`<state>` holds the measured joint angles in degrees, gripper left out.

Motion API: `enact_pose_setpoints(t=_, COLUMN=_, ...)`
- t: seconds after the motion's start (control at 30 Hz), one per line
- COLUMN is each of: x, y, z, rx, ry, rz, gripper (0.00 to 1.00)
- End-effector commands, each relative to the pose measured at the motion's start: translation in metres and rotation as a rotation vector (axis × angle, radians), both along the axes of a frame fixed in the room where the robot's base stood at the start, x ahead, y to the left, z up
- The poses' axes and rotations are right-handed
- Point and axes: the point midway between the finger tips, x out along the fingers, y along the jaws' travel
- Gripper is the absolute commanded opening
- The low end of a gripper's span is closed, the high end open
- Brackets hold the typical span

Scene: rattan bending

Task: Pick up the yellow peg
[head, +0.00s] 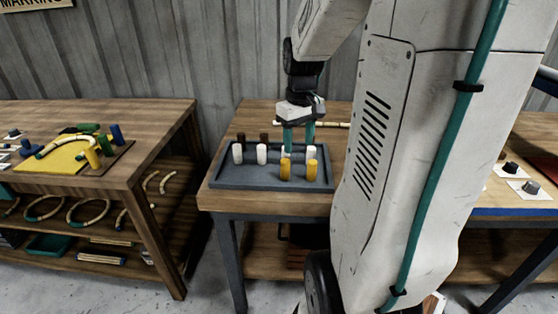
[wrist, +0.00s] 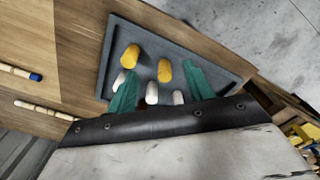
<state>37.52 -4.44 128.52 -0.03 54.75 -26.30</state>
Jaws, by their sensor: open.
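Two yellow pegs stand upright side by side at the front right of a dark grey tray (head: 255,178): the left yellow peg (head: 285,170) and the right yellow peg (head: 312,172). My gripper (head: 299,146) is open, with teal fingers pointing down, over the tray's right part near the white pegs behind the yellow ones. In the wrist view, one yellow peg (wrist: 164,71) shows between the open fingers (wrist: 158,66). The other yellow peg (wrist: 130,55) is up and left of it. I see no peg held. Finger height above the pegs is hard to judge.
White pegs (head: 238,153) and brown pegs (head: 264,139) stand in the same tray. Left is a wooden bench (head: 165,120) with a yellow board (head: 50,160) and colored pegs. Cane pieces (wrist: 20,72) lie on the tray's table. My arm hides the table's right part.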

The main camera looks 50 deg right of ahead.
Motion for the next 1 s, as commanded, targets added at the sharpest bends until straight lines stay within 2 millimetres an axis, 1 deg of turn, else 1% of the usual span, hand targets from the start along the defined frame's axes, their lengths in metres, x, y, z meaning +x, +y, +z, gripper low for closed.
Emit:
enact_pose_setpoints(t=0.03, x=-0.001, y=-0.022, z=-0.011, rx=0.007, ry=0.009, rz=-0.02, gripper=0.52)
enact_pose_setpoints(t=0.1, x=-0.003, y=-0.043, z=-0.022, rx=0.01, ry=0.013, rz=-0.031, gripper=0.52)
enact_pose_setpoints(t=0.2, x=-0.005, y=-0.062, z=-0.031, rx=0.013, ry=0.015, rz=-0.039, gripper=0.52)
enact_pose_setpoints(t=0.27, x=-0.006, y=-0.068, z=-0.036, rx=0.014, ry=0.017, rz=-0.041, gripper=0.52)
enact_pose_setpoints(t=0.37, x=-0.007, y=-0.07, z=-0.047, rx=0.014, ry=0.017, rz=-0.042, gripper=0.52)
enact_pose_setpoints(t=0.57, x=-0.005, y=-0.068, z=-0.069, rx=0.014, ry=0.017, rz=-0.04, gripper=0.52)
enact_pose_setpoints(t=0.8, x=-0.001, y=-0.067, z=-0.104, rx=0.015, ry=0.018, rz=-0.039, gripper=0.52)
enact_pose_setpoints(t=0.9, x=0.0, y=-0.067, z=-0.111, rx=0.014, ry=0.016, rz=-0.039, gripper=0.52)
enact_pose_setpoints(t=1.0, x=0.0, y=-0.067, z=-0.113, rx=0.013, ry=0.015, rz=-0.04, gripper=0.52)
